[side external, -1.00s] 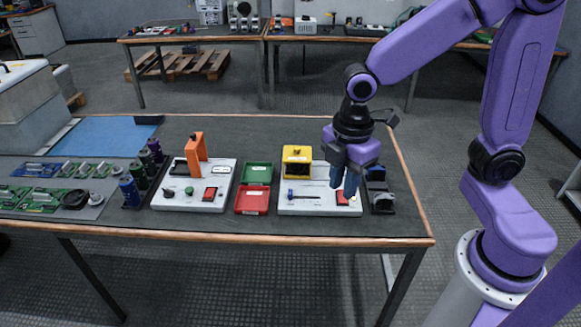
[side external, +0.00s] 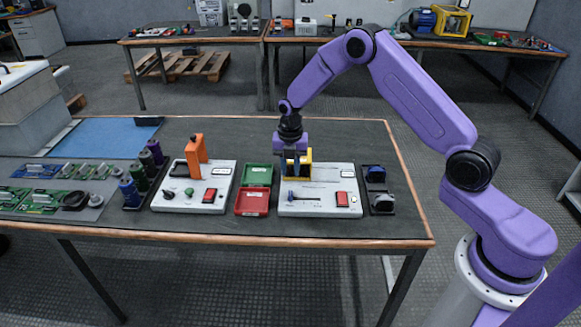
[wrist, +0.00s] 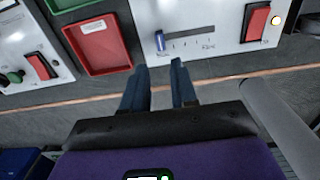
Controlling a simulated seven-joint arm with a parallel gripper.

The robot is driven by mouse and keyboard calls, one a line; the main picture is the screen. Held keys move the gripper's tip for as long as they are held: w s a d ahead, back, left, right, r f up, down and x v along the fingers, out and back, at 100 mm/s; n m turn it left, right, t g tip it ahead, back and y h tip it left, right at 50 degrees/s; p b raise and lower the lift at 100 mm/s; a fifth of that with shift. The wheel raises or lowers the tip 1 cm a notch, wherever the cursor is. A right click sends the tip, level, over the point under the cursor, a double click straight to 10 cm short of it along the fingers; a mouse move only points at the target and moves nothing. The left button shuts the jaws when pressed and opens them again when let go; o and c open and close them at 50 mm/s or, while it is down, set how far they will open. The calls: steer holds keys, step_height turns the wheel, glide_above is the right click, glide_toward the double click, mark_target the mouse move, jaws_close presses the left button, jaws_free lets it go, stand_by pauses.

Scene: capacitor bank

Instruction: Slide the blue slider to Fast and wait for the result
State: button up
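The blue slider (side external: 291,195) stands at the left end of its slot on the white control box (side external: 320,209). In the wrist view the slider (wrist: 159,41) is at the left end of a marked scale (wrist: 190,40); the end labels are too small to read surely. The red switch (wrist: 257,20) is on the right of the box, with a bright lamp (wrist: 276,20) beside it. My gripper (side external: 296,176) is above the left part of the box, in front of the yellow frame (side external: 308,156). In the wrist view its fingers (wrist: 159,68) are apart, empty, and close to the slider in the picture.
A red tray (side external: 251,202) and green tray (side external: 258,175) lie left of the box. Beyond them is another white box (side external: 180,205) with an orange frame (side external: 196,152). A black holder (side external: 381,203) stands on the right. The table front is clear.

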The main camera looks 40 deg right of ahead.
mark_target(291, 193)
steer(key=shift+d+f, duration=0.1)
steer(key=shift+f, duration=4.5)
jaws_close()
steer(key=shift+d, duration=0.1)
steer(key=shift+s+d, duration=3.05)
